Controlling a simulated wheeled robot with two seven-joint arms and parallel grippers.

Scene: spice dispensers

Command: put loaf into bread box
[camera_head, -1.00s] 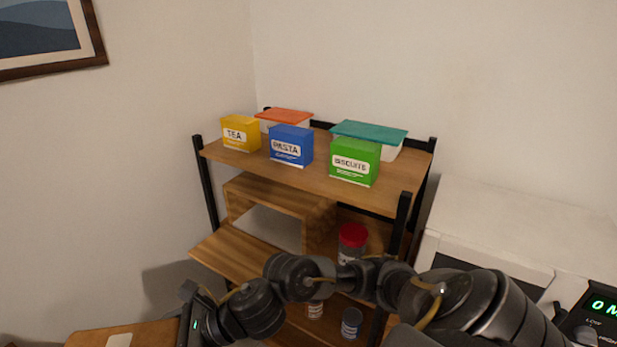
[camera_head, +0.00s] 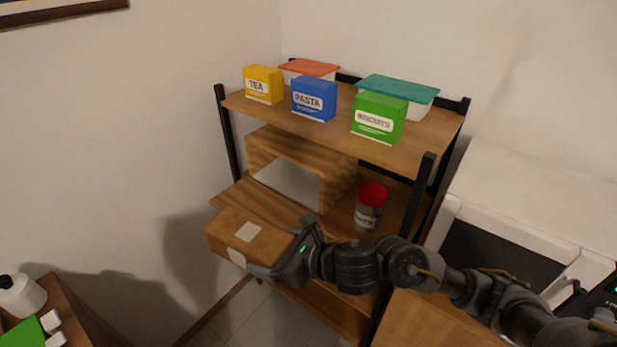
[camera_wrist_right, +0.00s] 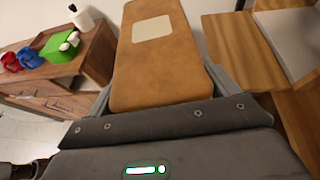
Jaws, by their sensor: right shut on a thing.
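The loaf (camera_head: 245,240) is a brown block with pale labels. It is tilted, in front of the shelf's left side, and fills the middle of the right wrist view (camera_wrist_right: 152,60). My right gripper (camera_head: 282,250) is shut on its near end, one finger along each side; in the wrist view the fingers (camera_wrist_right: 165,92) flank it. The wooden bread box (camera_head: 318,152) stands on the middle shelf, behind and above the loaf, apart from it. Its front shows a pale grey area (camera_head: 288,183); I cannot tell whether that is an opening or a panel. My left gripper is not in view.
A red-lidded can (camera_head: 368,208) stands right of the bread box. The upper shelf (camera_head: 240,105) holds tea, pasta and biscuits boxes and two lidded containers. A black post (camera_head: 418,195) stands at the shelf's front right. A white appliance (camera_head: 540,215) is at right.

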